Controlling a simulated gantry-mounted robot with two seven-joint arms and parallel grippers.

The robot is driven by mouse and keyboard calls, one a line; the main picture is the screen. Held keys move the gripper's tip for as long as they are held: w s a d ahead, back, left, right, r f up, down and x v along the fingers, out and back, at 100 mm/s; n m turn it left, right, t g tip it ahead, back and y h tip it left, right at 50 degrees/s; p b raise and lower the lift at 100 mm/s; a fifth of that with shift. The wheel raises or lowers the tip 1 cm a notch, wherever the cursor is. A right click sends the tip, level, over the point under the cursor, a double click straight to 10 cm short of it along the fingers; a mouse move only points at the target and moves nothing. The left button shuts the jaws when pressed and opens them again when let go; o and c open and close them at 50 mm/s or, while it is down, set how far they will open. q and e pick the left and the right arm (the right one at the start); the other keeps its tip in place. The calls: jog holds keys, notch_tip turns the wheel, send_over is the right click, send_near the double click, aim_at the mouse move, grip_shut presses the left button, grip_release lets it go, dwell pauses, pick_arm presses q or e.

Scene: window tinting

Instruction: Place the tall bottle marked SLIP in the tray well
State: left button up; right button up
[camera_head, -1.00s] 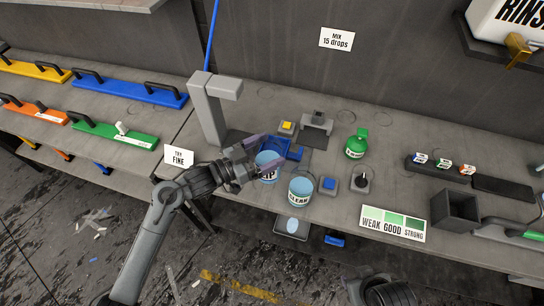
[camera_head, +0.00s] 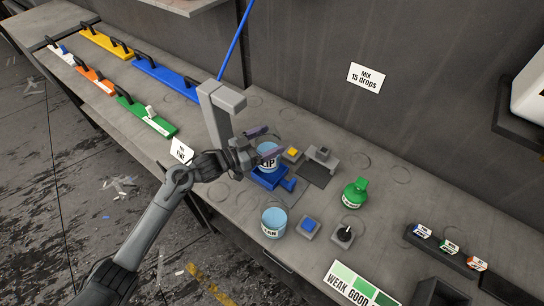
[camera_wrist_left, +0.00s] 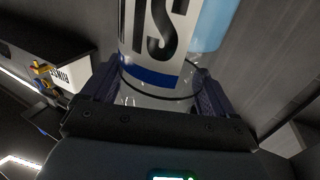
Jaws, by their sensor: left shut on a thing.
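The SLIP bottle (camera_head: 268,151), light blue and white with dark lettering, stands upright in my left gripper (camera_head: 266,143). My left gripper is shut on it, with a purple finger on each side. In the left wrist view the bottle (camera_wrist_left: 155,40) fills the space between the fingers, with its big dark letters and a blue band. The blue tray (camera_head: 268,181) lies directly below the bottle in the head view. The bottle hides the tray well, so I cannot tell whether its base touches the tray. My right gripper is not in view.
A second light-blue container (camera_head: 273,222) stands in front of the tray. A grey post (camera_head: 217,120) rises close behind my left wrist. A green bottle (camera_head: 355,193), a blue-button block (camera_head: 308,227) and a yellow-button block (camera_head: 292,154) stand nearby. Bare bench lies right of the green bottle.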

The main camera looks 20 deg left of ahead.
pick_arm(q)
jog(key=shift+f, duration=0.55)
jog(key=shift+d+f, duration=0.25)
jog(key=shift+f, duration=0.2)
notch_tip(320, 180, down, 3)
jog(key=shift+r, duration=0.2)
jog(key=shift+f, duration=0.45)
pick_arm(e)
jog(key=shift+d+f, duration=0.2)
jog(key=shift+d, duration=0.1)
pick_arm(q)
jog(key=shift+f+b, duration=0.2)
jog(key=shift+b, duration=0.1)
jog(key=o, duration=0.9)
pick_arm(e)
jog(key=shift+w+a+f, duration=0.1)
